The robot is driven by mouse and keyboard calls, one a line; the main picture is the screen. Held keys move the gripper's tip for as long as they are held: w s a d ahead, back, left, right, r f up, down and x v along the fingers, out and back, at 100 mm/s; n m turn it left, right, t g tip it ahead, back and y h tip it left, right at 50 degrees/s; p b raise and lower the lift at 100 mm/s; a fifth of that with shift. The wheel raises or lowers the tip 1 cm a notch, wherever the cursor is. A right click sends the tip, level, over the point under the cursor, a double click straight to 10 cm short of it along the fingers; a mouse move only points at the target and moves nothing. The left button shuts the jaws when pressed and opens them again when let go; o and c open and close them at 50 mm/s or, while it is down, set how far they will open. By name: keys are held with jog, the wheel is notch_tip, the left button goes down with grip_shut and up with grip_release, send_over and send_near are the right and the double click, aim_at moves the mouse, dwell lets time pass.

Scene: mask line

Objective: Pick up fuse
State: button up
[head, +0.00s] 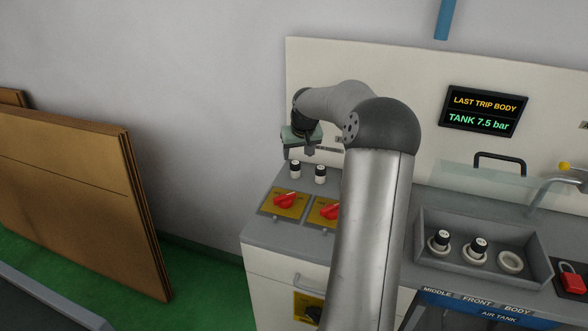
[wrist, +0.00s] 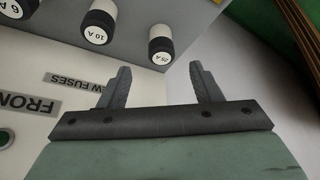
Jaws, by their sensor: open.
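In the wrist view, several black-and-white fuses stand in a row on a grey surface: one marked 25 A (wrist: 160,45), one marked 10 A (wrist: 97,27), and one marked 6 A (wrist: 17,6), cut by the picture edge. My gripper (wrist: 160,78) is open and empty; the 25 A fuse appears just beyond the gap between its fingers, apart from them. In the head view, my gripper (head: 311,150) hangs above two visible fuses, a left one (head: 295,170) and a right one (head: 320,174). My arm may hide others.
A grey tray (head: 540,275) at the right holds two capped fuses (head: 438,241) and an empty round socket (head: 510,262). Red switches (head: 286,200) on yellow plates sit in front of the standing fuses. A display (head: 483,112) hangs behind. Cardboard sheets (head: 70,190) lean at the left.

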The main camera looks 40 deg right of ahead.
aim_at(295, 163)
jog(key=p+x, duration=0.1)
jog(key=x, duration=0.6)
jog(key=shift+w+f, duration=0.2)
jog(key=shift+w, duration=0.05)
jog(key=shift+c, duration=0.2)
jog(key=c, duration=1)
